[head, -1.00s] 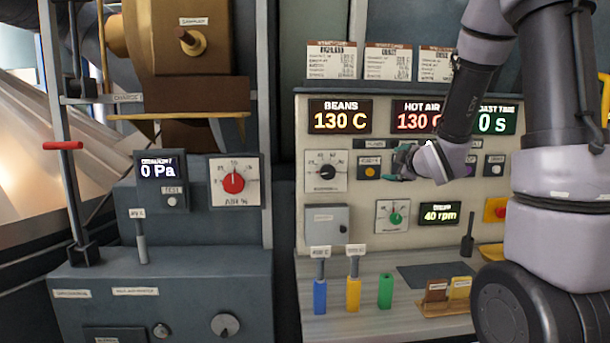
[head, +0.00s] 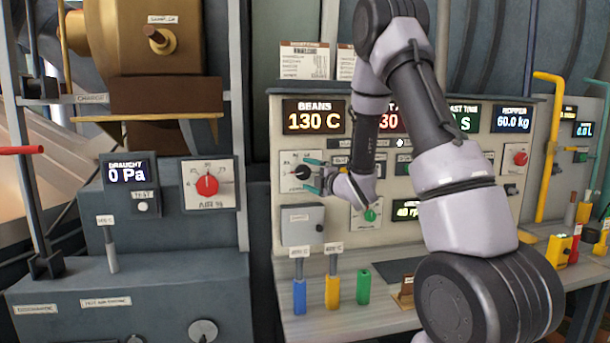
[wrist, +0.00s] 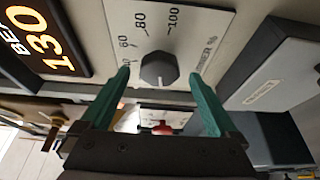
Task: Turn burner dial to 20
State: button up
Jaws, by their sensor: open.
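The burner dial is a black round knob (head: 302,172) on a white scale plate at the left of the cream panel. In the wrist view the knob (wrist: 159,69) sits between the fingertips, with 100, 80 and 60 readable around it. A pale mark shows on the knob's lower side there, but I cannot tell its exact reading. My gripper (head: 313,176) has green fingers and is open at the dial, coming from the right. It also shows in the wrist view (wrist: 160,78), one finger each side of the knob, with no clear contact.
A grey box (head: 302,224) juts out below the dial. The beans display (head: 314,117) reads 130 C above it. A green-knobbed dial (head: 370,215) is below my wrist. Blue (head: 299,297), yellow (head: 332,292) and green (head: 363,287) handles stand on the shelf. A red air dial (head: 207,185) is left.

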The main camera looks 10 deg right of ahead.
jog(key=shift+x, duration=1.1)
jog(key=c, duration=1.3)
jog(key=shift+d, duration=0.1)
jog(key=shift+c, duration=0.2)
jog(key=shift+m, duration=0.4)
jog(key=m, duration=0.1)
jog(key=m+t, duration=0.1)
jog(key=m, duration=0.1)
jog(key=shift+f+t, duration=0.2)
jog(key=shift+t, duration=0.1)
jog(key=shift+m+t+h, duration=0.3)
jog(key=shift+m+t, duration=0.5)
jog(key=shift+m, duration=1.5)
